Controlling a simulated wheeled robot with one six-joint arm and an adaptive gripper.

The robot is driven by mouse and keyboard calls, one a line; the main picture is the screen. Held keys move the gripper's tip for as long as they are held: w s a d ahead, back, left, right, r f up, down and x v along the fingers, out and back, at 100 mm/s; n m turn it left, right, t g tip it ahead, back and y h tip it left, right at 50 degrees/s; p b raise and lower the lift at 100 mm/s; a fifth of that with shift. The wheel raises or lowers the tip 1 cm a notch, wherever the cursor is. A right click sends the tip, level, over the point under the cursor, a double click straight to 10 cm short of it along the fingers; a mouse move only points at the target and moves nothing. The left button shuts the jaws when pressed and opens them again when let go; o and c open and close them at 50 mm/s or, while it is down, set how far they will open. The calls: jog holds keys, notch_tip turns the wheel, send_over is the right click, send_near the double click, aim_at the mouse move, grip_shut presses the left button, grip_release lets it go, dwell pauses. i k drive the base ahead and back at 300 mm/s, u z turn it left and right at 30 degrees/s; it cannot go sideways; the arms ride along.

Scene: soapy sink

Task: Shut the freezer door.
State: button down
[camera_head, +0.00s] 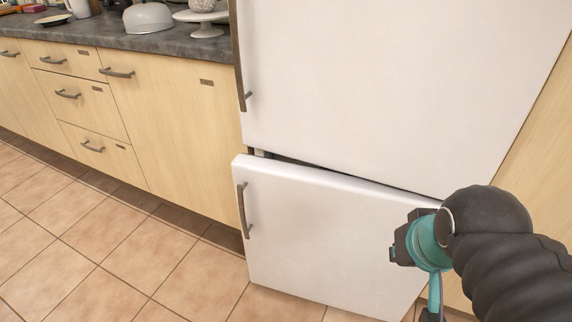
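The freezer door (310,235) is the lower white door of the tall fridge-freezer. It stands slightly ajar: its left, handle side juts out from the body, and a dark gap shows above its top edge. Its grey vertical handle (244,211) is on the left side. My gripper (434,298) is at the lower right, in front of the door's right part and well away from the handle. Its fingers are cut off or hidden at the bottom edge, so I cannot tell whether they are open. I cannot tell whether my arm touches the door.
The upper fridge door (390,80) looks shut. Wooden cabinets (175,120) with handles stand to the left under a dark countertop (110,35) holding a white bowl (148,18) and a cake stand (207,22). The tiled floor (100,240) is clear at the left and front.

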aim_at(324, 236)
jog(key=z, duration=1.55)
jog(key=k, duration=0.65)
jog(key=u, duration=1.55)
